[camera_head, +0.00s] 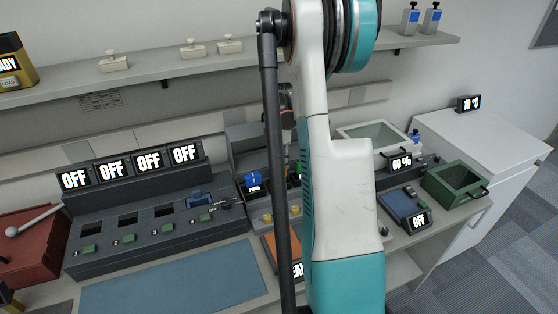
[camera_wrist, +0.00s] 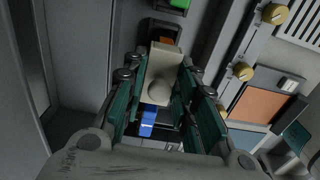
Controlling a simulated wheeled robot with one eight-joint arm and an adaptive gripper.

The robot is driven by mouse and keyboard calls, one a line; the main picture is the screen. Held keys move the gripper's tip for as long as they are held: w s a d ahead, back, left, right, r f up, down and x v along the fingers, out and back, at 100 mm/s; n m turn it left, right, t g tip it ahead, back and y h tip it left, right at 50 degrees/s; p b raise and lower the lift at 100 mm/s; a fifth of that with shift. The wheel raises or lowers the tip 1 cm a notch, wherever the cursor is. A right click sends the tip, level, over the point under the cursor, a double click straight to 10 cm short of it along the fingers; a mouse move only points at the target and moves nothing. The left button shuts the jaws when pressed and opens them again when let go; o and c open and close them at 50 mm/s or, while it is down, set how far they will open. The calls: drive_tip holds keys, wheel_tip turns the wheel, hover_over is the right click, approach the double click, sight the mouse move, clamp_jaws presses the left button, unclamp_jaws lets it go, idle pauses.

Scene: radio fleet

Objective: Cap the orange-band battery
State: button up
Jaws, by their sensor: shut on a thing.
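In the wrist view my gripper (camera_wrist: 158,95) is shut on a beige cap (camera_wrist: 163,68) with a round knob, held between its two green-sided fingers. An orange-marked piece (camera_wrist: 166,41), probably the orange-band battery, shows in a dark slot just beyond the cap. The cap partly covers that slot, and I cannot tell whether they touch. A green piece (camera_wrist: 180,3) lies farther up the row and a blue piece (camera_wrist: 148,123) is nearer. In the head view my arm hides the gripper and the orange-band battery; a blue-topped battery (camera_head: 253,181) shows left of the arm.
Several beige caps, one of them (camera_head: 113,62), lie on the wall shelf (camera_head: 160,66). A grey unit with several OFF displays (camera_head: 150,160) stands left, a blue mat (camera_head: 170,280) before it. A green open bin (camera_head: 455,182) stands right. Yellow knobs (camera_wrist: 243,74) lie right of my gripper.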

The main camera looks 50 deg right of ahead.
drive_tip(key=shift+f+b, duration=0.95)
drive_tip(key=shift+f, duration=0.1)
idle(1.5)
idle(0.4)
drive_tip(key=o, duration=1.3)
drive_tip(key=shift+r, duration=0.1)
drive_tip(key=shift+r+p, duration=2.1)
drive_tip(key=shift+r, duration=1.35)
drive_tip(key=shift+c, duration=0.5)
clamp_jaws()
